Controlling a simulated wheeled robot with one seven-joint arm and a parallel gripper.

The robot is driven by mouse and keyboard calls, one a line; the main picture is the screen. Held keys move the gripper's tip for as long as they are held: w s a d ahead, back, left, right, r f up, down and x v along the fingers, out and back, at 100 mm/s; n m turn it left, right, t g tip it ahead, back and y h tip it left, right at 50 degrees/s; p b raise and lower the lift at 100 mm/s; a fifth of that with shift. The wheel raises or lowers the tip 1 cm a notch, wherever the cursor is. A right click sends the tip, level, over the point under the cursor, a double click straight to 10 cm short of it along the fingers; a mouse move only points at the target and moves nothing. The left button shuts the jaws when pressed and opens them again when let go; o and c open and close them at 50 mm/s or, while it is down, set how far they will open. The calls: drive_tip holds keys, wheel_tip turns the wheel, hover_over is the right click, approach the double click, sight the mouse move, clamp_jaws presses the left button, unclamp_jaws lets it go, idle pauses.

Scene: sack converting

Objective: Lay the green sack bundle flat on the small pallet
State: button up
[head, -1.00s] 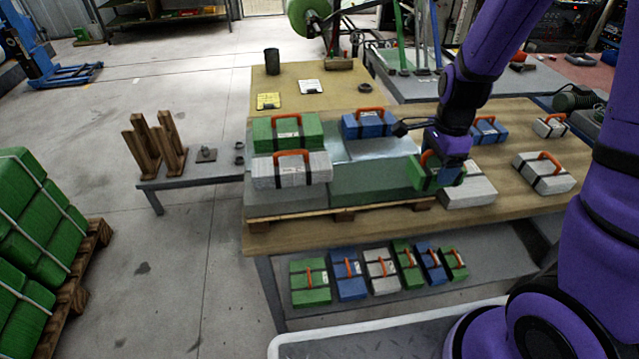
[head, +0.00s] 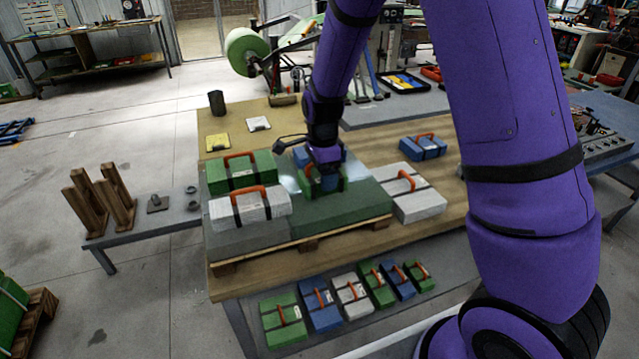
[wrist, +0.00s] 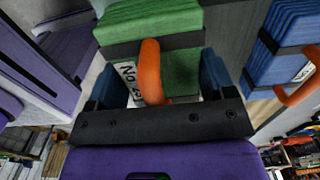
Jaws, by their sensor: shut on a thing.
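The arm hides much of the bundle in the head view. In the wrist view the green bundle (wrist: 180,72) shows its orange handle (wrist: 150,70) between the blue fingers, with a white label beside it. The small pallet (head: 305,245) lies on the table, its load topped by a dark green surface. The held bundle is over the back middle of that load; I cannot tell whether it touches.
A grey bundle (head: 420,206) stands just right of the pallet. Several bundles lie on the lower shelf. The pallet's front right is clear.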

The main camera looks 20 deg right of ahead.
drive_tip(key=shift+w+a+f, duration=0.2)
drive_tip(key=shift+w, duration=0.15)
drive_tip(key=shift+f, duration=1.6)
drive_tip(key=shift+f, duration=0.15)
drive_tip(key=o, duration=0.9)
wheel_tip(320, 180, up, 12)
drive_tip(key=shift+r, duration=0.25)
